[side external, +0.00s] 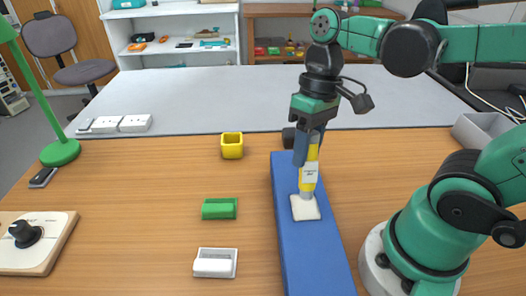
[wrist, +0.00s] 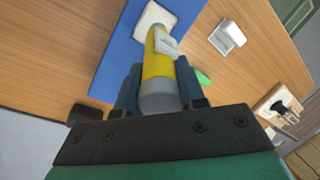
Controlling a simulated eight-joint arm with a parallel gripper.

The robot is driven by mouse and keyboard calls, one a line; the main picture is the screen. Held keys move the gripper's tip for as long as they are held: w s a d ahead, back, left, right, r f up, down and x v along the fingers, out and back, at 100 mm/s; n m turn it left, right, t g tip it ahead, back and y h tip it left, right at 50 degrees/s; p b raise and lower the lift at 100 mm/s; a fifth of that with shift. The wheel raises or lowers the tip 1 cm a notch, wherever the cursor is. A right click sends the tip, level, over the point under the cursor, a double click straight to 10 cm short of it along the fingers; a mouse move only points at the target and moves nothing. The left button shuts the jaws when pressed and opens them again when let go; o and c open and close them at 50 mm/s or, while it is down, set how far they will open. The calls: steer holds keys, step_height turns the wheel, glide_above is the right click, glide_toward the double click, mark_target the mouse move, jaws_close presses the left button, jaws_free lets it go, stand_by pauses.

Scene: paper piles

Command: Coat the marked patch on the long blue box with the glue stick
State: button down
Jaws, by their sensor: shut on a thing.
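The long blue box (side external: 312,250) lies on the wooden table, running from the middle toward the front edge. A pale cream patch (side external: 305,213) shows on its top; it also shows in the wrist view (wrist: 149,19). My gripper (side external: 308,150) is shut on the yellow glue stick (side external: 309,172), which has a white label and a grey end. The stick stands nearly upright, its lower end at the patch. Whether the tip touches the patch I cannot tell. In the wrist view the stick (wrist: 157,68) sits between both fingers, and the blue box (wrist: 128,62) is beyond it.
A yellow cube-like holder (side external: 232,146), a green block (side external: 219,208) and a white tray-like piece (side external: 215,262) stand left of the box. A green lamp (side external: 60,152) and a wooden knob board (side external: 35,243) are further left. A grey bin (side external: 487,130) is at right.

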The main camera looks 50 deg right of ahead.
steer(key=shift+a+v, duration=0.2)
steer(key=shift+v, duration=0.65)
steer(key=shift+a+v, duration=0.15)
steer(key=shift+v, duration=0.65)
steer(key=shift+a+v, duration=0.2)
steer(key=shift+v, duration=0.65)
steer(key=shift+s, duration=0.15)
